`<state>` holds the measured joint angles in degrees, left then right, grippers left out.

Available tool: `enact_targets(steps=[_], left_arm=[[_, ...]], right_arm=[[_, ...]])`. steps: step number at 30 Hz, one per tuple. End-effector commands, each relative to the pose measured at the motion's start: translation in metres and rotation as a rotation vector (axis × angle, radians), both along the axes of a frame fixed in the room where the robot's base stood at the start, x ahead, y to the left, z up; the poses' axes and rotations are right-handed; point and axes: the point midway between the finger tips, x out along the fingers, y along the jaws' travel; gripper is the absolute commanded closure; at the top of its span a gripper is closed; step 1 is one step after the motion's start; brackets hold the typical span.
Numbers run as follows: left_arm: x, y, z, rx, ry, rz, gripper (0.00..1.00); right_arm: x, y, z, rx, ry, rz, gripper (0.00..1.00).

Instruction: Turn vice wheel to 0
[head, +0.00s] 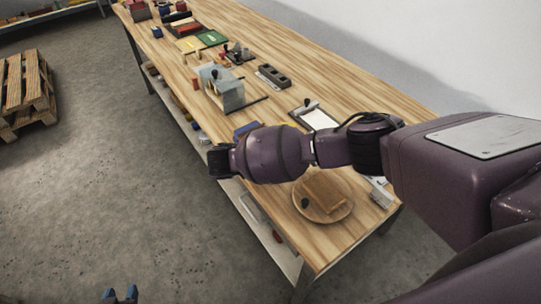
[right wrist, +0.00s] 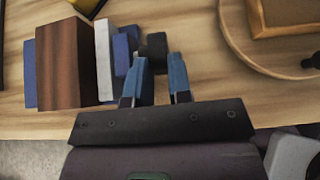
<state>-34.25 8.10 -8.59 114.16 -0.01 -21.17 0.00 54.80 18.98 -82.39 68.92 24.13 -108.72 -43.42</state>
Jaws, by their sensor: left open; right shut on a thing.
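A blue thing that looks like part of the vice (head: 247,129) shows at the bench's front edge, mostly hidden behind my right arm. In the right wrist view, blue parts (right wrist: 122,52) stand beside a pale plate and a brown block. My right gripper (right wrist: 160,62) is shut on a small black part (right wrist: 155,44) beside them, probably the vice wheel. Its markings and angle cannot be read. My right fingers are hidden in the head view. My left gripper (head: 120,294) shows only its blue fingertips, apart, over the floor at the bottom left.
A round wooden board (head: 338,213) with a block on it lies near the bench's near end. A clipboard (head: 316,115), a grey box-like device (head: 222,92) and a dark holder (head: 273,76) stand farther along. A pallet stack (head: 25,90) stands on the left floor.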

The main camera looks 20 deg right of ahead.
Motion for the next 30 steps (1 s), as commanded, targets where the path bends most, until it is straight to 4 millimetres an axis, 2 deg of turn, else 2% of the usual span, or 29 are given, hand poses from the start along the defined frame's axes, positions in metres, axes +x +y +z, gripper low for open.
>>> enact_targets(steps=[12,28,29,30], left_arm=[[-0.0007,0.0002,0.0004,0.000,0.004,0.000,0.57],[-0.0053,0.0011,-0.0017,0.001,0.012,0.002,0.57],[-0.0053,0.0012,-0.0016,0.001,0.011,0.002,0.57],[-0.0053,0.0012,-0.0016,0.001,0.011,0.002,0.57]], right_arm=[[-0.0014,0.0029,-0.0066,-0.165,-0.058,-0.001,1.00],[-0.0018,0.0030,-0.0079,-0.183,-0.064,-0.001,1.00],[-0.0019,0.0030,-0.0079,-0.183,-0.064,-0.001,0.76],[-0.0019,0.0030,-0.0079,-0.183,-0.064,-0.001,0.70]])
